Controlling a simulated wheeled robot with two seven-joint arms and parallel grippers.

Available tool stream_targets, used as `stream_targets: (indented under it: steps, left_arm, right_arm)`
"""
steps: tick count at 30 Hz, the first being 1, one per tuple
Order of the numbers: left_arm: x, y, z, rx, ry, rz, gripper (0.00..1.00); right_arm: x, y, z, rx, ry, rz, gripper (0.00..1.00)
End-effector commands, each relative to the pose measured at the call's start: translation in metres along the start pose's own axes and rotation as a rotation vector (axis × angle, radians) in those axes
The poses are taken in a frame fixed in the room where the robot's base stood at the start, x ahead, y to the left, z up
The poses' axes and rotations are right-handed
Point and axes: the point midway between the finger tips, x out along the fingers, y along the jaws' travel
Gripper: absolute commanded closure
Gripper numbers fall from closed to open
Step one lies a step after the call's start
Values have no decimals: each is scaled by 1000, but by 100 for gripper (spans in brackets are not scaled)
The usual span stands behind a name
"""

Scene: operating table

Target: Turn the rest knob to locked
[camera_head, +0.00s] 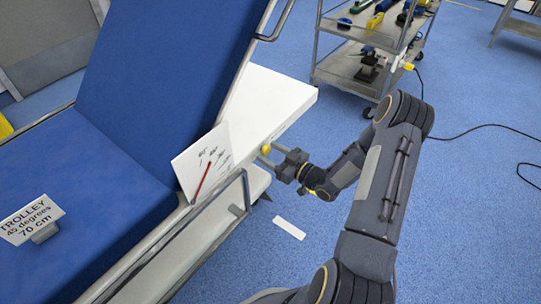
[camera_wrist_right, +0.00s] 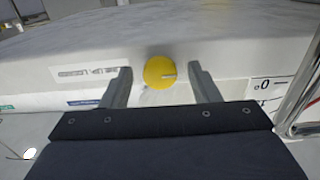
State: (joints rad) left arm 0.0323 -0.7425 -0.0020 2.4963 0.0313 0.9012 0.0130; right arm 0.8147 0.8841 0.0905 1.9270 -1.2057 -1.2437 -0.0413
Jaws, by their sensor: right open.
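The yellow round knob (camera_wrist_right: 159,72) sits on the side face of the white rest (camera_wrist_right: 230,50). In the head view the knob (camera_head: 265,149) shows small at the edge of the white rest (camera_head: 275,98). My right gripper (camera_head: 272,155) is open, with its fingers pointing at that side face. In the right wrist view one finger stands on each side of the knob, with a gap to it on both sides. My left gripper is not in view.
The blue trolley (camera_head: 80,175) has a raised backrest (camera_head: 165,70) and a side rail (camera_head: 165,250). An angle plate (camera_head: 190,160) with a red pointer stands beside the rest. A tool cart (camera_head: 345,65) stands at the back right. A white strip (camera_head: 289,228) lies on the floor.

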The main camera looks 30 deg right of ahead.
Motion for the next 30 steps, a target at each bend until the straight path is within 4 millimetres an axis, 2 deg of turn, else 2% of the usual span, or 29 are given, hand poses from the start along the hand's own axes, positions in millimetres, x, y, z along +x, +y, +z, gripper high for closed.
stream_targets:
  steps: [9, 19, 30]
  left_arm:
    - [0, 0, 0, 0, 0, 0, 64]
    - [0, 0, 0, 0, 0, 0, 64]
    - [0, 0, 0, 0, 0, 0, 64]
  right_arm:
    - [4, 0, 0, 1, 0, 0, 46]
    - [3, 0, 0, 1, 0, 0, 89]
    - [3, 0, 0, 65, -1, 1, 89]
